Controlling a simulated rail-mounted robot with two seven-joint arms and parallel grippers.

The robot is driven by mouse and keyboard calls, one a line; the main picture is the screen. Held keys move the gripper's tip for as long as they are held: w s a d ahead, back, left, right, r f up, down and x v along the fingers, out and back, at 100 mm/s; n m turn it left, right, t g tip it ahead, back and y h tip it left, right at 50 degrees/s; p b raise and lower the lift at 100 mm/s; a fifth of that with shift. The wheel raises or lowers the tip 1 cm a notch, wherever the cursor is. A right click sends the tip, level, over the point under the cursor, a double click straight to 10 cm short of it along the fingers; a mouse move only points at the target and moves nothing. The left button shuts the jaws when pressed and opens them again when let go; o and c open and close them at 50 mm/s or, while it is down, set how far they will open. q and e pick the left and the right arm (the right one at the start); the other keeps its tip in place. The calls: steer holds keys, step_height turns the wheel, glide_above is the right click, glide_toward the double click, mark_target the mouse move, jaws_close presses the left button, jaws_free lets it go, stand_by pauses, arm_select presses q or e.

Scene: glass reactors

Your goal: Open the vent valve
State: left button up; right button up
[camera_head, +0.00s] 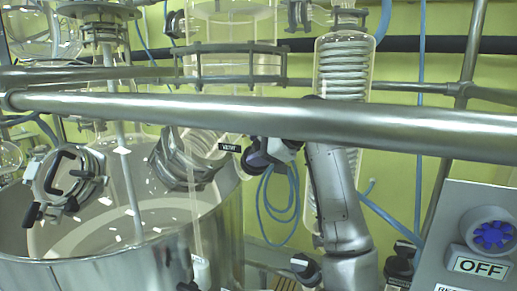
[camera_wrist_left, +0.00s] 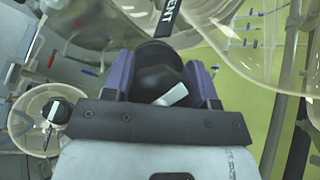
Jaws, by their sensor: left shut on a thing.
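The vent valve carries a black label (camera_head: 230,148) reading VENT, beside the glassware below the thick rail. The label also shows at the top of the wrist view (camera_wrist_left: 168,14). My left gripper (camera_head: 262,155) is at the valve, just right of the label. In the wrist view its two purple fingers (camera_wrist_left: 160,78) are on either side of the black valve knob (camera_wrist_left: 158,66), shut on it. A white mark (camera_wrist_left: 171,95) on the knob lies at a slant. The knob is mostly hidden by the gripper in the head view. My right gripper is not in view.
A thick steel rail (camera_head: 260,112) crosses in front, above my gripper. A metal vessel (camera_head: 120,268) stands at the left, with clamped glass ports. A coil condenser (camera_head: 343,70) rises behind my arm. A grey panel with a blue knob (camera_head: 494,235) and OFF label is at the right.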

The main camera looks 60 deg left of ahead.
arm_select(q)
steer(key=shift+n+h, duration=0.4)
steer(key=shift+n, duration=0.3)
steer(key=o, duration=0.9)
steer(key=shift+v, duration=6.9)
steer(key=shift+d+f, duration=0.1)
